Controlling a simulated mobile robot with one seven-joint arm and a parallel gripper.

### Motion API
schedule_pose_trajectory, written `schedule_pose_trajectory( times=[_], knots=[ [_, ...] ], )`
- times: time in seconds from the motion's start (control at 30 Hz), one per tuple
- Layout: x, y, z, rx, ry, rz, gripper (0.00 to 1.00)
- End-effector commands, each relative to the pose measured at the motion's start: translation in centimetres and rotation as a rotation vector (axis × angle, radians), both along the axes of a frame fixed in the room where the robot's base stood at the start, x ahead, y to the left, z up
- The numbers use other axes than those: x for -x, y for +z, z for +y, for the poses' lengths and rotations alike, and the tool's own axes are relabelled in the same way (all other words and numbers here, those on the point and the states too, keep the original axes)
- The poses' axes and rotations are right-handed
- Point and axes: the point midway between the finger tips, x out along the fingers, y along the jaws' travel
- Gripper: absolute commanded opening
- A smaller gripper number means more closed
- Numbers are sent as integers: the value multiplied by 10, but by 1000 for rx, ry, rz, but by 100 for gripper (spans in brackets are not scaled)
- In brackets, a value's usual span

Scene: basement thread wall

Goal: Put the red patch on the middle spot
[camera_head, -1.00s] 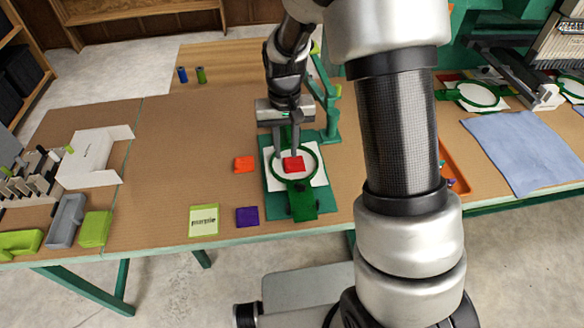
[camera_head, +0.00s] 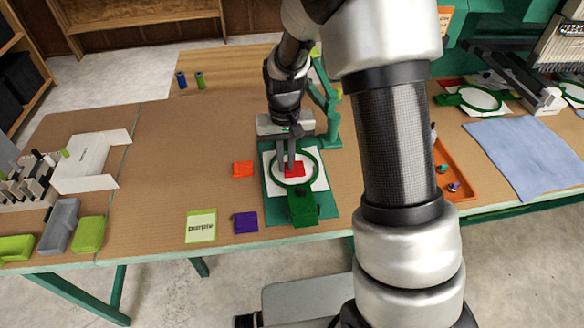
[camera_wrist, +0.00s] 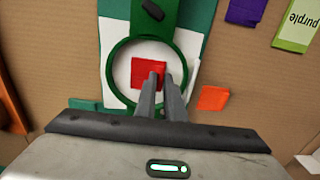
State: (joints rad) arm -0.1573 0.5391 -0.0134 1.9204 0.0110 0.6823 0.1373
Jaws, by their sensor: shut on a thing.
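The red patch (camera_head: 294,170) is inside the green hoop (camera_head: 317,163), over the white cloth, near the hoop's middle. In the wrist view the red patch (camera_wrist: 144,74) shows against the white cloth (camera_wrist: 121,75) within the green hoop (camera_wrist: 109,62). My gripper (camera_head: 286,168) reaches down into the hoop, its two fingers close together at the patch. In the wrist view my gripper (camera_wrist: 164,76) is shut on the patch's edge. The fingers hide part of the patch. I cannot tell whether the patch touches the cloth, and no marked spot shows.
An orange patch (camera_head: 243,169), a purple patch (camera_head: 246,222) and a green card reading "purple" (camera_head: 201,226) lie on the table left of the hoop stand (camera_head: 328,208). An orange tray (camera_head: 456,172) stands to the right. The table's left middle is clear.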

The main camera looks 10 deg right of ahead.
Motion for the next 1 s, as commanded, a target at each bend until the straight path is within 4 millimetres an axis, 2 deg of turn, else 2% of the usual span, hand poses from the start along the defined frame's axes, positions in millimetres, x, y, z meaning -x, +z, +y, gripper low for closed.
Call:
schedule_pose_trajectory(
  times=[0.8,1.0],
  knots=[
    [0,46,0,0,0,-1,0],
    [0,51,0,0,0,0,0]
  ],
)
